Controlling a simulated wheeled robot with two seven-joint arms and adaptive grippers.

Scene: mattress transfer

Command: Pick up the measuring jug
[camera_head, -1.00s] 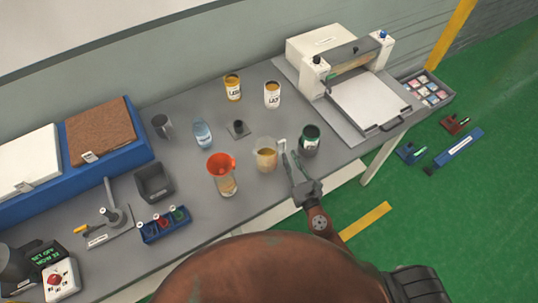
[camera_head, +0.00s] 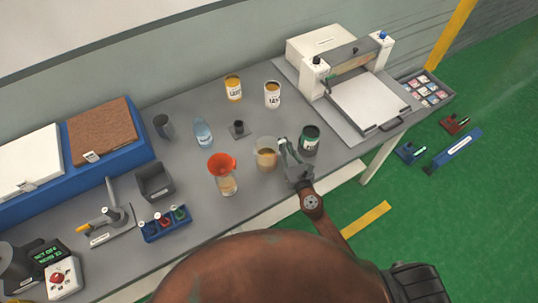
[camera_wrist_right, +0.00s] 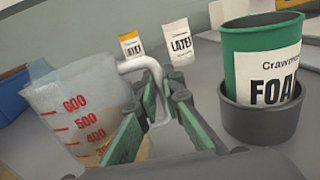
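The measuring jug (camera_head: 265,154) is clear with a yellowish content and stands upright on the grey table. In the right wrist view the jug (camera_wrist_right: 85,110) shows red marks and a white handle (camera_wrist_right: 137,66) that points toward my gripper. My right gripper (camera_head: 286,150) is at the handle side of the jug. In the wrist view its green-padded fingers (camera_wrist_right: 158,112) are apart, one on each side of the handle, with visible gaps. The jug's lower part is partly hidden by a finger. My left gripper is not in view.
A green can (camera_head: 309,138) in a dark holder stands just right of my right gripper. An orange funnel (camera_head: 221,163) on a clear vessel stands left of the jug. Two labelled cans, one of them yellow-topped (camera_head: 233,87), stand behind. A white press-like machine (camera_head: 345,75) is at the right.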

